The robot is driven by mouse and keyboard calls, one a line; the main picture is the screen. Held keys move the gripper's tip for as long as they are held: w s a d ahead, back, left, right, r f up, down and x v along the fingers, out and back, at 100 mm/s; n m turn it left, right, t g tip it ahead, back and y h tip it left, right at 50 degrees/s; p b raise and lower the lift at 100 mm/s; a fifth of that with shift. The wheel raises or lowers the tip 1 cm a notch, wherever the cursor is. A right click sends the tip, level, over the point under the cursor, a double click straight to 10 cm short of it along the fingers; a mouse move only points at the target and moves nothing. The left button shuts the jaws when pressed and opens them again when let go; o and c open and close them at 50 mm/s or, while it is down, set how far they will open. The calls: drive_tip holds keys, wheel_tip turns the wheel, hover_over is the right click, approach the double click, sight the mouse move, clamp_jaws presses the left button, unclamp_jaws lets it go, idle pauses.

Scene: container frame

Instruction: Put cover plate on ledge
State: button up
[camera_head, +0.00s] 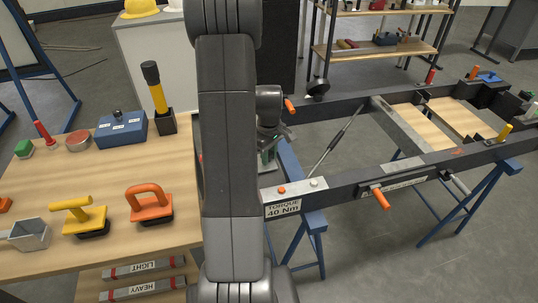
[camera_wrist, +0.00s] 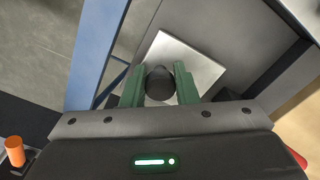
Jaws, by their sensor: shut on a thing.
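The cover plate (camera_wrist: 203,70) is a pale, square metal plate with a dark round knob (camera_wrist: 159,84) in the wrist view. My gripper (camera_wrist: 157,80) has its green fingers on both sides of the knob and is shut on it. The plate looks turned at an angle to the beams around it. In the head view my gripper (camera_head: 268,152) is largely hidden behind my arm, at the near left corner of the dark frame (camera_head: 345,186). The plate is mostly hidden there. I cannot pick out the ledge for certain, nor tell whether the plate touches anything.
A blue trestle leg (camera_head: 313,222) supports the frame near my gripper. A wooden workbench (camera_head: 30,180) with a yellow-handled tool (camera_head: 80,214) and an orange-handled tool (camera_head: 150,202) stands at left.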

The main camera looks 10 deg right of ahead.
drive_tip(key=shift+w, duration=0.1)
idle(0.3)
drive_tip(key=o, duration=1)
drive_tip(key=shift+c, duration=0.2)
wheel_tip(320, 180, up, 14)
drive_tip(key=shift+f, duration=0.15)
wheel_tip(320, 180, down, 14)
drive_tip(key=shift+r, duration=0.15)
drive_tip(key=shift+s, duration=0.2)
